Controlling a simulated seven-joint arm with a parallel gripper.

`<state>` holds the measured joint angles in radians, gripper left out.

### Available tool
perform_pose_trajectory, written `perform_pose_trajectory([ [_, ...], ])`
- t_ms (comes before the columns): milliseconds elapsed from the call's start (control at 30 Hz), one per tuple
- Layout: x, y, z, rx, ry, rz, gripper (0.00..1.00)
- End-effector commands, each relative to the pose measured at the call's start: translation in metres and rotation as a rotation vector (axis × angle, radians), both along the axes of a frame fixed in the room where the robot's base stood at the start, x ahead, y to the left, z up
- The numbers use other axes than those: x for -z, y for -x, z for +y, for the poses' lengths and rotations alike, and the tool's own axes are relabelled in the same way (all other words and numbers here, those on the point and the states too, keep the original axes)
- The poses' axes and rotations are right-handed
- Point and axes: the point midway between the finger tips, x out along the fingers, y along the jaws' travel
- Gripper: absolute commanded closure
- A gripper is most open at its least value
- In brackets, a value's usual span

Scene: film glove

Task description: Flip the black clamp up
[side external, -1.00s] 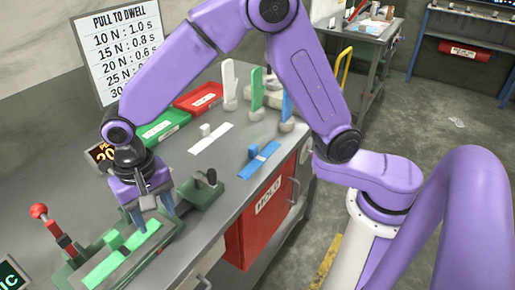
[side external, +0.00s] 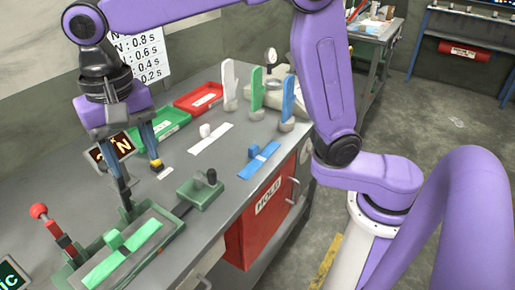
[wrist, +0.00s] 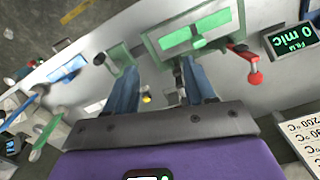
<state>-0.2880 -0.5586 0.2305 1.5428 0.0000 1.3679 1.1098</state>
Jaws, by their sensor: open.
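The black clamp is most likely the upright black knob (side external: 212,176) on a small green block (side external: 199,193) on the bench; I cannot make out a hinge or arm on it. In the wrist view the black knob (wrist: 99,59) shows at the left, beside the green block (wrist: 120,55). My gripper (side external: 141,187) is open and points down, to the left of the green block and apart from the knob.
A green fixture (side external: 160,212) holding a bright green strip (side external: 122,256) lies in front, with a red-knobbed lever (side external: 38,211) at its left. Green (side external: 152,140) and red (side external: 192,97) trays stand behind. White (side external: 212,137) and blue (side external: 258,160) strips lie to the right.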

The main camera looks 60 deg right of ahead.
Motion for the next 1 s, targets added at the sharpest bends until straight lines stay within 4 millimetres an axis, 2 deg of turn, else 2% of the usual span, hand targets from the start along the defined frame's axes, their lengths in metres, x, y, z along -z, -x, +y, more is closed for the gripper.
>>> perform_pose_trajectory([
  [167, -0.024, 0.000, 0.000, -0.002, -0.003, -0.002, 0.46],
  [567, -0.006, 0.021, -0.035, -0.210, -0.003, -0.002, 0.46],
  [1000, 0.013, 0.053, -0.080, -0.467, -0.006, -0.007, 0.46],
])
